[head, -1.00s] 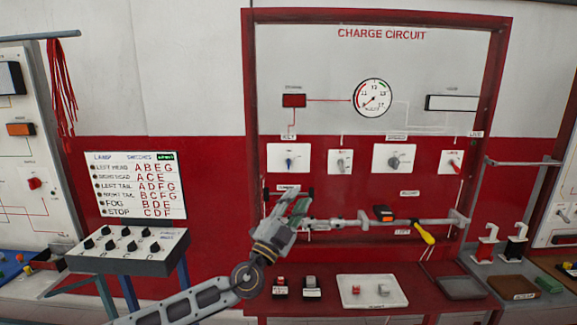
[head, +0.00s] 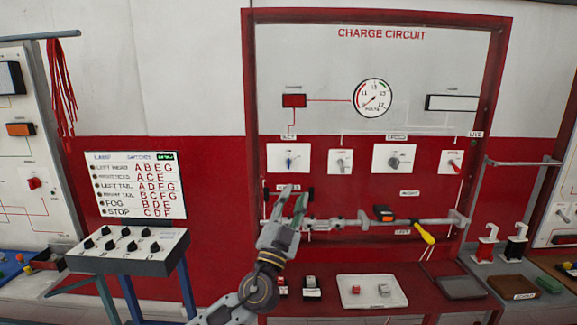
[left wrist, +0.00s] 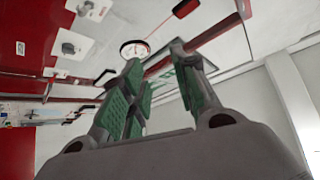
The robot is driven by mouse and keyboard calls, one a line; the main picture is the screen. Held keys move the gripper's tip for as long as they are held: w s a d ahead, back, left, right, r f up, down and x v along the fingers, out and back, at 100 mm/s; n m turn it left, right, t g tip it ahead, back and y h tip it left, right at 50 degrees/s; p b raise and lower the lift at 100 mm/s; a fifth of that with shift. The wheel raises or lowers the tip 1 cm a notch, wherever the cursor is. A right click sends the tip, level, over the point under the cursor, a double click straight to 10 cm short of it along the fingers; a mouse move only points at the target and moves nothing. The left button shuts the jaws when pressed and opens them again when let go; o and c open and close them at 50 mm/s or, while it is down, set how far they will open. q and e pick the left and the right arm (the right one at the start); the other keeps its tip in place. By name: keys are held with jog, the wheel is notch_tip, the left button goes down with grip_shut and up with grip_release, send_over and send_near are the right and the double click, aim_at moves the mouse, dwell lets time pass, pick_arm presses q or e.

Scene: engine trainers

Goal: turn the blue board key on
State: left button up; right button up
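The blue key (head: 289,161) is a small blue knob on a white square plate (head: 304,165) at the left of the charge circuit board. Its pointer looks roughly upright. My left gripper (head: 293,196) is below this plate in the head view, with its fingers pointing up toward the board. The left wrist view shows its green-padded fingers (left wrist: 158,75) spread apart with nothing between them. I cannot make out the blue key in the left wrist view. My right gripper is not in view.
Other plates hold a small switch (head: 340,162), a grey knob (head: 394,162) and a red switch (head: 454,164). A rail (head: 345,224) with a yellow-handled screwdriver (head: 424,233) crosses in front of the board. A red bench (head: 325,303) with a white tray (head: 372,301) lies below.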

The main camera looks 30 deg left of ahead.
pick_arm(q)
jog(key=shift+s+a+f+n+g+y, duration=0.1)
jog(key=shift+a+f+n+g+y, duration=0.1)
jog(key=shift+f+n+g+y, duration=1.3)
jog(key=shift+s+a+r+n+g+y, duration=0.1)
jog(key=shift+a+n+g+y, duration=0.2)
jog(key=shift+n+y, duration=1.35)
jog(key=shift+a+f+n+g+y, duration=0.15)
jog(key=shift+f+n+g+y, duration=0.6)
jog(key=shift+n, duration=1.9)
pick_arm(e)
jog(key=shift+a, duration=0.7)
pick_arm(q)
jog(key=shift+h, duration=0.3)
